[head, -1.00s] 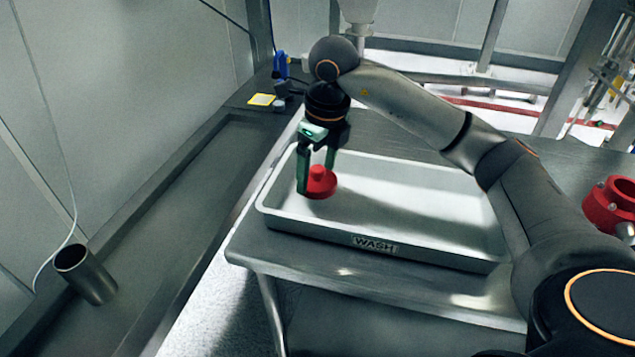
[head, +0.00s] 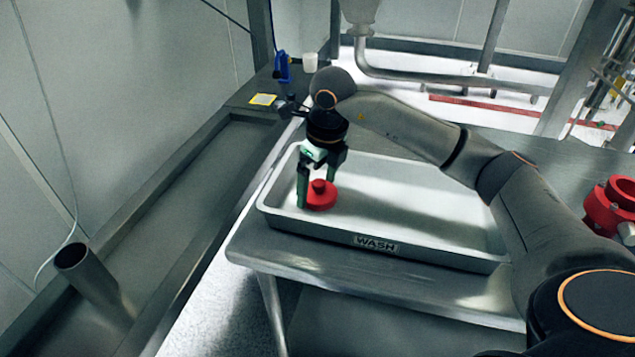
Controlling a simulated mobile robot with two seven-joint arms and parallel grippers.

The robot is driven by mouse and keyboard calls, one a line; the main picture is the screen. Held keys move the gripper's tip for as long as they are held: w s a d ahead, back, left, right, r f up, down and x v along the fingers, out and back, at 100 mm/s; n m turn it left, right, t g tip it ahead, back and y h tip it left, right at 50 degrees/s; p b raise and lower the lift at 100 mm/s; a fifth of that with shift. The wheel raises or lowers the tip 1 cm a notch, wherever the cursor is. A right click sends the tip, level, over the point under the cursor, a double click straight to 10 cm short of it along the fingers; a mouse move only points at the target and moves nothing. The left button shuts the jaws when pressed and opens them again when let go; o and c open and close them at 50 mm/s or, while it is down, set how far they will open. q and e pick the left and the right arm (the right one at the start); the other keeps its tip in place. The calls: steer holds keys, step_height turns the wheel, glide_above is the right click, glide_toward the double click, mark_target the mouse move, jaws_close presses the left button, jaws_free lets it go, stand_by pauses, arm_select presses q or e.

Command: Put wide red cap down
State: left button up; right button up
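The wide red cap (head: 320,196) has a small knob on top and is at the left end of the grey tray (head: 428,251) marked WASH. It looks level and appears to be at the tray floor; whether it touches the floor is hard to see. My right gripper (head: 318,186) points down from above, with its green-tinted fingers on either side of the cap, and appears shut on it. My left gripper is not in view.
The tray stands on a metal table (head: 420,285), with free room inside it right of the cap. A red flanged part (head: 608,207) is at the right edge. A metal cylinder (head: 92,280) is at lower left. A blue object (head: 282,68), a yellow-edged pad (head: 263,99) and a white cup (head: 310,62) are at the back.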

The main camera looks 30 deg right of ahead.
mark_target(324, 197)
step_height(324, 197, up, 12)
steer(key=s, duration=0.1)
steer(key=shift+s+d+r+p, duration=0.15)
steer(key=shift+s+d+p, duration=0.05)
steer(key=shift+s+p, duration=0.25)
